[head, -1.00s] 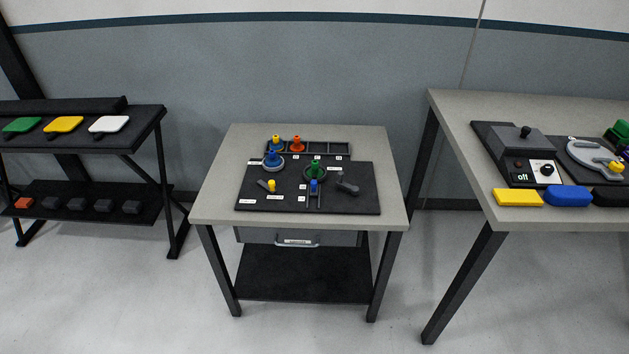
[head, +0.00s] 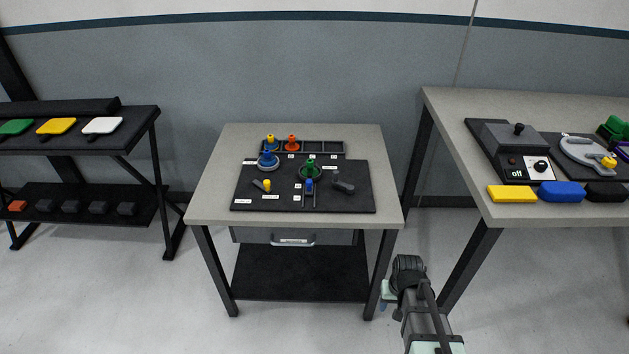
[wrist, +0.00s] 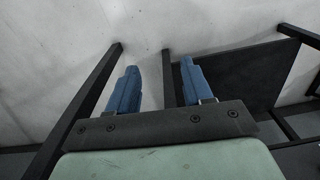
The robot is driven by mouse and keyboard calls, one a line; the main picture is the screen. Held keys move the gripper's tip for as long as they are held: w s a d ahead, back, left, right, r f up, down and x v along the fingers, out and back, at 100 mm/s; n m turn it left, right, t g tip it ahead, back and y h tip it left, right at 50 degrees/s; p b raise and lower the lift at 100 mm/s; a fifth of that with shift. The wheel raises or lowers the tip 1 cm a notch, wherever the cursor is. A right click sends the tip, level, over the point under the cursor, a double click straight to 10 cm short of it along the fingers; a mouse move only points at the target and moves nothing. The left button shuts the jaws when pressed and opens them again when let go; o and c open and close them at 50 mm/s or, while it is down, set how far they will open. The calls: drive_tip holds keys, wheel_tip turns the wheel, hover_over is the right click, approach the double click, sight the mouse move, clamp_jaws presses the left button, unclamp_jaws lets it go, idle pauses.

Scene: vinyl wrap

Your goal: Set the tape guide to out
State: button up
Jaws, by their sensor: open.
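The dark control panel (head: 340,200) lies on the middle table. It carries a blue knob (head: 268,159), a green knob (head: 309,169), a yellow-tipped lever (head: 265,185), a blue-topped slider (head: 309,185) between two short rails, and a grey lever (head: 343,185). Their small labels are too small to read, so I cannot tell which is the tape guide. My gripper (wrist: 160,64) shows in the wrist view with its two blue fingers apart and nothing between them.
The middle table (head: 215,205) has a drawer (head: 292,240) below. The right table (head: 455,130) holds a box reading "off" and coloured blocks. A shelf rack (head: 145,125) stands left.

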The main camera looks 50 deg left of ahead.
drive_tip(key=w+a+r+n+t+y, duration=0.1)
drive_tip(key=a+r+n, duration=0.1)
drive_tip(key=a+r, duration=1)
wheel_tip(320, 180, up, 21)
drive_tip(key=n+y, duration=0.3)
drive_tip(key=n, duration=0.1)
hover_over(309, 181)
drive_tip(key=s+d, duration=0.2)
drive_tip(key=d, duration=0.3)
drive_tip(key=x, duration=1.4)
drive_tip(key=shift+w+d, duration=0.2)
drive_tip(key=shift+w, duration=0.15)
clamp_jaws()
drive_tip(key=shift+d, duration=0.1)
